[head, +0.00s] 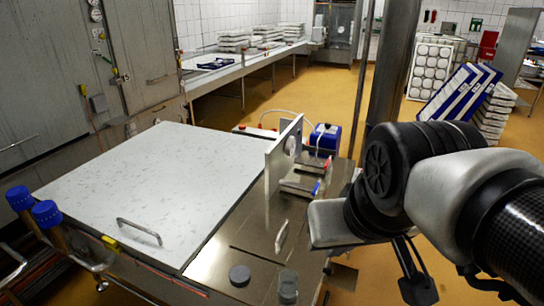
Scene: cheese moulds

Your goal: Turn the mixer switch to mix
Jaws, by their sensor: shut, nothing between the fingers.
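A steel-topped machine (222,258) with a broad pale lid (120,180) stands in front of me. An upright pale plate (281,160) with a round, dial-like part (291,146) rises from its right side. A round grey knob-like piece (240,275) sits on the near steel top. I cannot tell which of these, if any, is the mixer switch, or read its setting. My arm fills the right side. Dark finger parts of my gripper (418,290) show below it, partly hidden and apart from the machine's top; the gripper is shut and empty.
A clear cup (288,287) stands at the steel top's near edge. A blue box (325,138) is behind the plate. A steel post (394,65) rises behind my arm. Open yellow floor (300,98) lies beyond.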

